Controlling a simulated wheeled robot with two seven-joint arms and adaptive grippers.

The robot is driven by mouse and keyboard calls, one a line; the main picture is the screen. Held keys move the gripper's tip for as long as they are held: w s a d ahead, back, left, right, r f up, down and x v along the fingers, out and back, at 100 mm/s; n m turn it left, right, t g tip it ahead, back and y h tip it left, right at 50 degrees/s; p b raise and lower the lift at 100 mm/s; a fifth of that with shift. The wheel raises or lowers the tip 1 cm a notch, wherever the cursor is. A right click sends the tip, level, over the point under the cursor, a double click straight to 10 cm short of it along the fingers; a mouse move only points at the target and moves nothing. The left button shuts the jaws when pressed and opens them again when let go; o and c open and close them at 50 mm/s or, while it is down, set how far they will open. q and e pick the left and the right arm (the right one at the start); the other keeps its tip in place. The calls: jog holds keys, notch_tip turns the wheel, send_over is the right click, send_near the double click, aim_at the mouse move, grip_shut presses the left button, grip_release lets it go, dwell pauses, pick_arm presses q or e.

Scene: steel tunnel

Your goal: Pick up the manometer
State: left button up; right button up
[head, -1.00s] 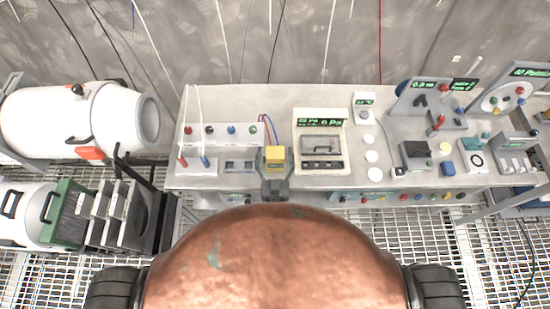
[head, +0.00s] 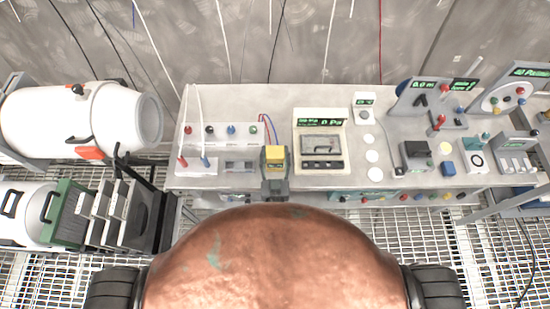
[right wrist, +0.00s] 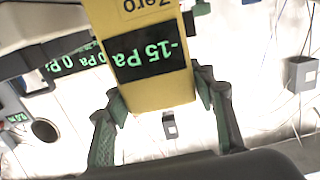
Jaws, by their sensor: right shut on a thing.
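In the right wrist view the manometer (right wrist: 150,58) fills the upper middle, with a dark display reading -15 Pa in green and the word Zero, both upside down. My right gripper (head: 275,168) is shut on it; the green-padded fingers (right wrist: 163,95) sit on either side of its body. I cannot tell whether it touches the bench top. My left gripper is not in view.
On the bench (head: 345,100), a cream pressure meter (head: 322,138) stands just right of the manometer. A socket panel (head: 220,132) with red and blue wires is on the left. Several instruments crowd the right. White tanks (head: 80,122) stand beyond the left end.

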notch_tip(320, 180, up, 10)
jog(key=p, duration=0.4)
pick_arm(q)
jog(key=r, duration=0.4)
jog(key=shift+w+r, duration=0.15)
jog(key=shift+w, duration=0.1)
pick_arm(e)
notch_tip(320, 180, down, 6)
jog(key=b, duration=0.7)
pick_arm(q)
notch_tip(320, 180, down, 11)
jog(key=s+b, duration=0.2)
jog(key=b, duration=0.1)
jog(key=shift+b, duration=0.3)
pick_arm(e)
jog(key=shift+f, duration=1.35)
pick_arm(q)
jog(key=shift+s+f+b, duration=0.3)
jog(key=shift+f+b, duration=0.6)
pick_arm(e)
jog(key=shift+f, duration=0.65)
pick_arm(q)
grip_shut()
